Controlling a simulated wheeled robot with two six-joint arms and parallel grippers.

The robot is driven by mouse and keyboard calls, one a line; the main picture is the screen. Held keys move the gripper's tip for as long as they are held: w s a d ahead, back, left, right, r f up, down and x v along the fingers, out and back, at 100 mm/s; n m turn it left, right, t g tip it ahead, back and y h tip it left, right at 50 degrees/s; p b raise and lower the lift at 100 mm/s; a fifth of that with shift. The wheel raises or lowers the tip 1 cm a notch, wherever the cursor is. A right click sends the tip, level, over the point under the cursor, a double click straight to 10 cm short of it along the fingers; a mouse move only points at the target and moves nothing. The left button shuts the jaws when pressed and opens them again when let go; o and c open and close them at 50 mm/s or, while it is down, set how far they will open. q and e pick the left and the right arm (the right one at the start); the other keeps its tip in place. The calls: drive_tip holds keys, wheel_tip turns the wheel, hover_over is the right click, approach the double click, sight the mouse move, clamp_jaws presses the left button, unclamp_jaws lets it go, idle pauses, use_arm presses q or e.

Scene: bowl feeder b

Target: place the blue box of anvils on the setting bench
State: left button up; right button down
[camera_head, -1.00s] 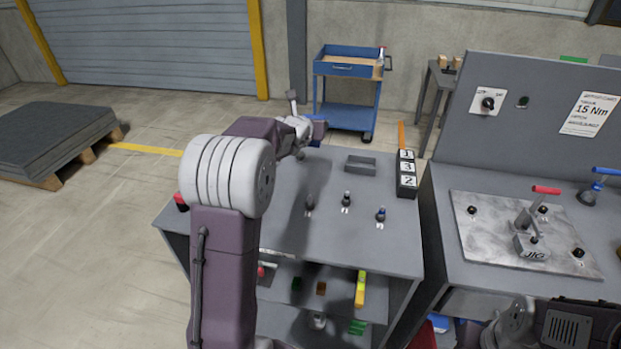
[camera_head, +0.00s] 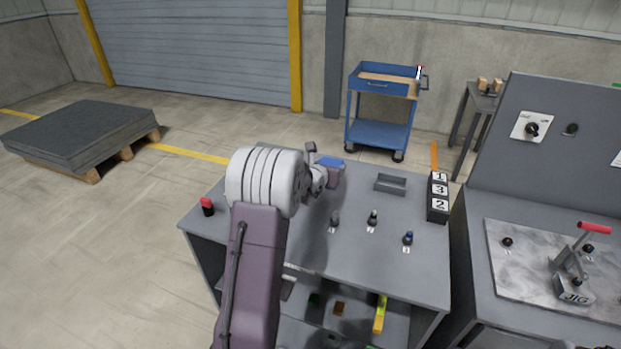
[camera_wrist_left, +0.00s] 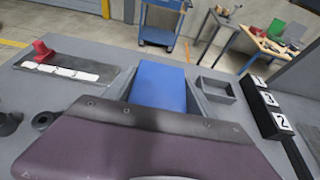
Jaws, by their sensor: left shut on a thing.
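A blue box (camera_wrist_left: 160,86) is between the fingers of my left gripper in the left wrist view. In the head view the blue box (camera_head: 331,163) shows small at the tip of my left gripper (camera_head: 325,174), over the back part of a grey bench (camera_head: 290,245). My left gripper is shut on the box. Whether the box touches the bench top cannot be told. The box's contents are hidden. I cannot tell from the frames which bench is the setting bench. My right gripper is not in view.
An empty grey tray (camera_head: 390,184) lies right of the box. Numbered blocks (camera_head: 438,197) stand at the bench's right edge. Several small knobs (camera_head: 373,217) stand mid-bench, and a red-topped button (camera_head: 207,206) at the left. A jig bench (camera_head: 490,300) is at the right; a blue cart (camera_head: 380,110) stands behind.

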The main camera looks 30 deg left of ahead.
use_arm(q)
drive_tip(key=s+a+f, duration=0.1)
drive_tip(key=a, duration=0.1)
drive_tip(key=s+a+f, duration=0.1)
drive_tip(key=a+f, duration=0.1)
drive_tip(key=s+a+f, duration=0.1)
drive_tip(key=s+a, duration=0.1)
drive_tip(key=shift+a+f, duration=0.2)
wheel_tip(320, 180, down, 4)
drive_tip(key=shift+w+f, duration=0.1)
drive_tip(key=shift+w, duration=0.05)
drive_tip(key=shift+d, duration=0.1)
drive_tip(key=shift+b, duration=0.35)
drive_tip(key=o, duration=1.8)
